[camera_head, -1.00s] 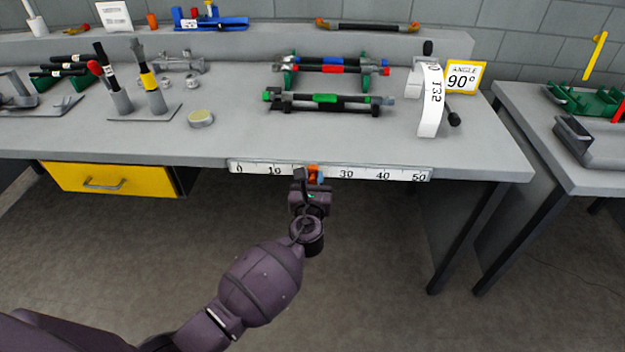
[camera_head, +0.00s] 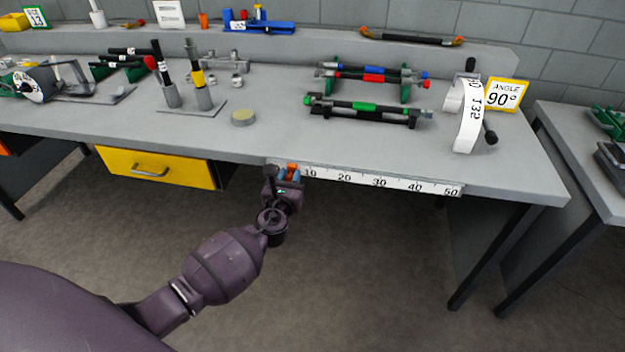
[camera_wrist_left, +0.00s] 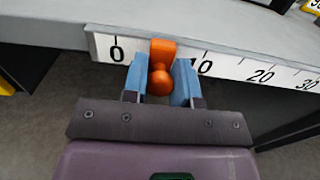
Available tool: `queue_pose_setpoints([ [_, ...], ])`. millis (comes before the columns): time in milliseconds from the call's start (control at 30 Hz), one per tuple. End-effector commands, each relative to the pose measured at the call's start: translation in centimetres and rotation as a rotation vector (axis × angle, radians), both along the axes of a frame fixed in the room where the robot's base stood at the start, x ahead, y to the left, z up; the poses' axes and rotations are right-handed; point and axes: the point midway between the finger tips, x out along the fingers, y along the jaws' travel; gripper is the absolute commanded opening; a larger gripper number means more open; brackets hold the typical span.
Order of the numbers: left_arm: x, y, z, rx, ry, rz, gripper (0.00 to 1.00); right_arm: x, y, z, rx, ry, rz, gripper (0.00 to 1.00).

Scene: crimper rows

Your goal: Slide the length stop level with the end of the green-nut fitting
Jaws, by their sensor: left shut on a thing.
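The orange length stop (camera_wrist_left: 161,56) sits on the white ruler (camera_head: 375,181) along the bench's front edge, between the 0 and 10 marks in the left wrist view. My left gripper (camera_wrist_left: 159,85) is shut on its round knob, one blue finger on each side. In the head view the stop (camera_head: 293,169) is partly hidden by the gripper. A dark hose with a green band (camera_head: 364,107) and a green nut (camera_head: 309,100) at its left end lies on black supports behind the ruler. My right gripper is not in view.
Hoses with red and blue bands (camera_head: 374,78) lie on green stands behind. A white gauge and a yellow 90° sign (camera_head: 506,95) stand at the right. A round tin (camera_head: 243,117) stands left of the hoses. The bench front between ruler and hoses is clear.

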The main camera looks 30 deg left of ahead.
Motion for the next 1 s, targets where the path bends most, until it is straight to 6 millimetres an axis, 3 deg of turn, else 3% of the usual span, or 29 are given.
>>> queue_pose_setpoints([
  [200,-0.7,2.1,-0.1,0.001,0.001,0.001,0.00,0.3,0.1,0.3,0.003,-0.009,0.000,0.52],
  [567,-0.7,2.4,-0.1,-0.001,0.002,0.001,0.00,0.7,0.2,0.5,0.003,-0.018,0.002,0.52],
  [600,-0.7,2.4,-0.1,-0.001,0.002,0.001,0.28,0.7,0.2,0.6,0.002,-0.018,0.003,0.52],
  [733,-0.7,2.4,-0.1,-0.001,0.002,0.001,0.48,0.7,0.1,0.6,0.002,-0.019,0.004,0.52],
  [1000,-0.7,2.3,-0.1,0.000,0.001,0.000,0.51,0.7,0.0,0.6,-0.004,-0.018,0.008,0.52],
])
